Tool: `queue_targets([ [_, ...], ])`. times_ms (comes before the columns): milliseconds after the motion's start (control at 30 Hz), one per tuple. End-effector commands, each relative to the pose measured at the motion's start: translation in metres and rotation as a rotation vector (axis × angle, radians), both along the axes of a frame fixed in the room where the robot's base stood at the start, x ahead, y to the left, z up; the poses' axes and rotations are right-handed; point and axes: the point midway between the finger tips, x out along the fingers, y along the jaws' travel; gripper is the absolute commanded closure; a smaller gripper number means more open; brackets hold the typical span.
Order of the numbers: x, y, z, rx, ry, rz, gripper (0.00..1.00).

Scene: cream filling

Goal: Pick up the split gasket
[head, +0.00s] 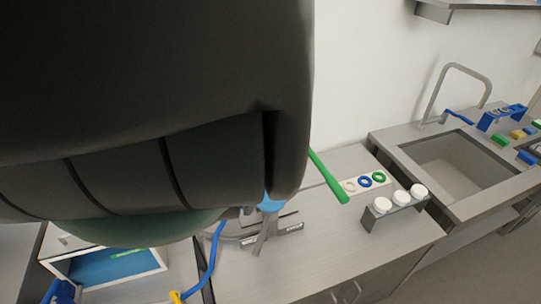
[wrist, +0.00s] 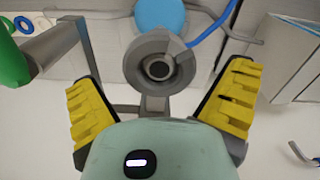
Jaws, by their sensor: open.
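Three rings lie in a row on a pale plate on the counter in the head view: a pale ring (head: 350,185), a blue ring (head: 365,181) and a green ring (head: 379,177). They are too small to tell surely which is the split gasket. The blue ring also shows at the top left of the wrist view (wrist: 23,24). My gripper (wrist: 160,95) is open and empty, its yellow-padded fingers wide apart. A grey round fitting with a central hole (wrist: 158,68) shows between and beyond the fingers. In the head view my arm hides the gripper.
A green rod (head: 328,176) slants up beside the rings. A rack with several white-capped jars (head: 400,203) stands to their right, then a sink (head: 455,165). A blue hose (head: 214,255) and an open white box (head: 105,270) are at lower left.

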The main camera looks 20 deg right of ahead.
Motion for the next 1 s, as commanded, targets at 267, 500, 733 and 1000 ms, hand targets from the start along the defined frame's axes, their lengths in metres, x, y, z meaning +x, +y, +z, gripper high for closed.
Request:
queue_targets([
  [267,-0.0002,0.0000,-0.0001,0.000,0.001,0.000,0.24],
  [500,-0.0003,0.0001,-0.0001,0.000,0.001,0.000,0.49],
  [733,-0.0003,0.0001,-0.0001,0.000,0.001,0.000,0.63],
  [1000,-0.0001,-0.0001,0.0013,0.000,0.001,-0.001,0.63],
])
